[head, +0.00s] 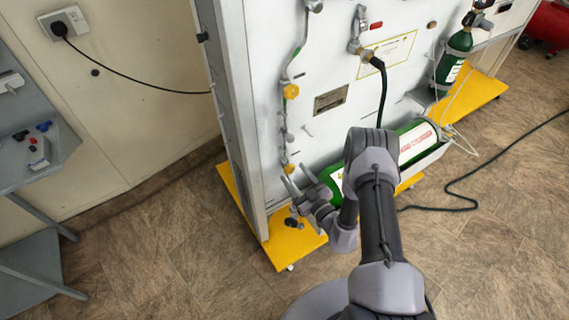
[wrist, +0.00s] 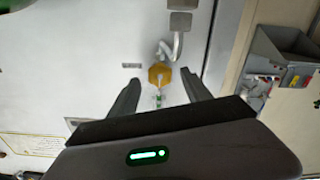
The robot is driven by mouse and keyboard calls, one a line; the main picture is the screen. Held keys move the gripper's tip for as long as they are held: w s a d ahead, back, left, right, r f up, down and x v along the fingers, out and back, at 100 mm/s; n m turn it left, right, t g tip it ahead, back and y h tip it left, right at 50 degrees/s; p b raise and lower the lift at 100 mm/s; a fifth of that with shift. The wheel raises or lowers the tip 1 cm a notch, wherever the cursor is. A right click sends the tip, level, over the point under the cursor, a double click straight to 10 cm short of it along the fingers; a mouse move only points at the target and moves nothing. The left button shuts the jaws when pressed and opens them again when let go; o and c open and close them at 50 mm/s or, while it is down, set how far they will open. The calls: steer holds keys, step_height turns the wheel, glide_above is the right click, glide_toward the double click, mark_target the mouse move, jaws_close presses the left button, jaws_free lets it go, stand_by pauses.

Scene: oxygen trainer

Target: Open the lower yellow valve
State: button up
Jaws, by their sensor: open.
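The lower yellow valve (head: 288,168) is a small yellow knob low on the pipe at the left of the white panel. My gripper (head: 297,183) is just below and beside it in the head view and partly covers that area. In the wrist view, which looks turned over, a yellow valve (wrist: 160,75) appears between the two fingertips of my gripper (wrist: 161,76). The fingers are apart and nothing is held. I cannot tell how deep the fingers reach around the knob. An upper yellow valve (head: 291,91) sits higher on the same pipe.
A green cylinder (head: 412,137) lies close to my gripper at the panel's foot. A yellow base (head: 283,250) juts out below. A black hose (head: 382,95) hangs from the panel. A grey side table (head: 45,165) stands left.

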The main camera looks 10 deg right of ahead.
steer(key=shift+x, duration=0.8)
steer(key=shift+s+r, duration=0.1)
jaws_close()
steer(key=n, duration=0.4)
steer(key=shift+n, duration=0.4)
jaws_free()
